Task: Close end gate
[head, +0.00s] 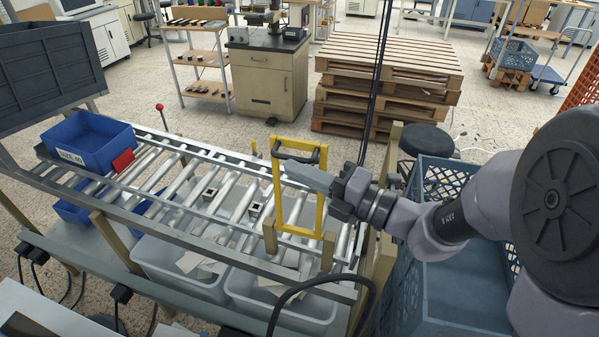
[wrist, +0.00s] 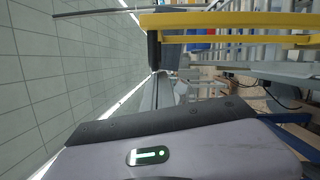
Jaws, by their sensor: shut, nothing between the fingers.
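The end gate (head: 301,232) is a yellow frame with a black handle (head: 298,152) on its top bar. It stands about upright across the right end of the roller conveyor. My gripper (head: 290,168) is shut and empty, reaching from the right to the upper part of the gate, just below the handle. I cannot tell whether it touches the frame. In the wrist view, yellow bars of the gate (wrist: 225,20) run across the top, close to the camera. The gate's hinge is not clearly visible.
The roller conveyor (head: 225,205) carries a blue bin (head: 90,140) at its left end and small metal blocks (head: 254,209) mid-way. A blue crate (head: 445,290) stands at the right, under my arm. Wooden pallets (head: 385,75) are stacked behind. A red-knobbed lever (head: 161,112) rises at the conveyor's far side.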

